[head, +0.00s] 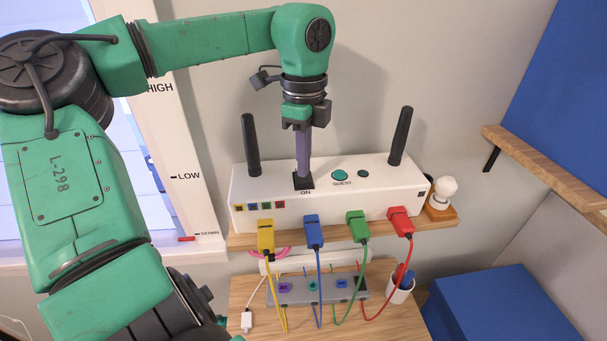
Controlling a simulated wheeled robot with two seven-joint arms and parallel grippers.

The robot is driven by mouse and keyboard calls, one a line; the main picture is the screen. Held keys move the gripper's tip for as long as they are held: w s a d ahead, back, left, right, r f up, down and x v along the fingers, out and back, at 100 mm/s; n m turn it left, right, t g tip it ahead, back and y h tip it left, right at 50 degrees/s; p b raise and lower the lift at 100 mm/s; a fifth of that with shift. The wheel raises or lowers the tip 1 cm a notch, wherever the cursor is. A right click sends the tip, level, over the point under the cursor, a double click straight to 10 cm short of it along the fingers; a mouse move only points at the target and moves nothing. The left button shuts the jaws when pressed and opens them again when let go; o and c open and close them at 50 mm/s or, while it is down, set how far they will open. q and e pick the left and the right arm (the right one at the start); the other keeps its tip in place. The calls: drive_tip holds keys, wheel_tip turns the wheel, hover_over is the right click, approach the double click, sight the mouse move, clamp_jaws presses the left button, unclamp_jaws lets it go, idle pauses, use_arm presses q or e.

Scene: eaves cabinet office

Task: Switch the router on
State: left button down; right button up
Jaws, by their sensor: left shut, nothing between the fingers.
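The white router (400,184) stands on a wooden wall shelf, with two black antennas rising behind it. A dark switch (304,182) labelled ON is on its top, left of the middle. My left gripper (303,174) points straight down, shut and empty, with its fingertips at this switch. The fingertips hide part of the switch; I cannot tell whether they press it or which way it is set. To the right are a teal button (339,175) labelled GUEST and a smaller button (363,174). My right gripper is not in view.
Yellow (265,236), blue (313,232), green (358,227) and red (401,221) plugs sit along the router's front, their cables hanging down. A white bulb (442,188) stands right of the router. Below is a grey strip (325,291) on a desk. A wooden shelf (545,165) juts out at right.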

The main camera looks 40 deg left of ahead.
sight(304, 180)
use_arm(q)
drive_tip(key=shift+f+b, duration=0.85)
drive_tip(key=shift+f, duration=0.1)
idle(0.6)
wheel_tip(304, 180, up, 7)
drive_tip(key=p, duration=0.5)
drive_tip(key=shift+r, duration=0.15)
idle(0.3)
